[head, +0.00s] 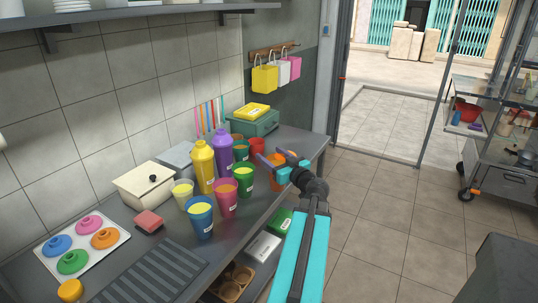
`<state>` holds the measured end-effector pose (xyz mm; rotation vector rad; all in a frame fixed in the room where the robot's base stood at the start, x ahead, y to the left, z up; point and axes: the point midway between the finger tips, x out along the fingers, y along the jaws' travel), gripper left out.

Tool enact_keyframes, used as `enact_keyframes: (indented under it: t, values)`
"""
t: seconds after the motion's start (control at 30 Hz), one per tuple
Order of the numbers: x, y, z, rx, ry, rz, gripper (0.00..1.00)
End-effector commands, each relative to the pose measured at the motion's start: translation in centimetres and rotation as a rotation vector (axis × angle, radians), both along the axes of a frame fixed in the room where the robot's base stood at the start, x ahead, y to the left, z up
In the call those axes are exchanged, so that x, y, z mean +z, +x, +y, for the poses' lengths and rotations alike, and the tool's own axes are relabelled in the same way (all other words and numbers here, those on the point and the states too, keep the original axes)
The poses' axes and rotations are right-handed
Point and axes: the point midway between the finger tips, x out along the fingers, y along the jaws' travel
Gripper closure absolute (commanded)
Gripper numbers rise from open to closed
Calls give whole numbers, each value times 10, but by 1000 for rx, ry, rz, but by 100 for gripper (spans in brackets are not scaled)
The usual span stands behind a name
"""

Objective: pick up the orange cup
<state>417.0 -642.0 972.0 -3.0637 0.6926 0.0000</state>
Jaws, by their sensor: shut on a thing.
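The orange cup (277,183) is near the right edge of the grey counter (322,142), partly hidden by my gripper. My gripper (270,156) reaches in from the lower right, its fingers around the upper part of the orange cup, shut on it. The cup looks about upright. I cannot tell whether its base touches the counter.
Close to the left stand green (244,180), pink (226,198), blue (200,216) and red (258,151) cups. Yellow (202,166) and purple (223,146) bottles stand behind. A teal box (256,123) is at the counter's far end.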

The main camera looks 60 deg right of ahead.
Motion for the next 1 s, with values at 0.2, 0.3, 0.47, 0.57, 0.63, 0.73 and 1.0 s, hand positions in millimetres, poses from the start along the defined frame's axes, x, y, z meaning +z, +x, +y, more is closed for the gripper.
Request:
enact_keyframes:
  t: [0.2,0.3,0.47,0.57,0.63,0.73,1.0]
  values:
    - [2,-13,8,-2,0,-1,90]
    - [3,-16,10,-1,0,-1,90]
    - [3,-21,13,0,0,-1,90]
    - [3,-23,15,0,0,-1,90]
    - [4,-24,15,0,0,-1,90]
    - [4,-25,16,0,0,-1,90]
    - [4,-26,16,0,0,-1,90]
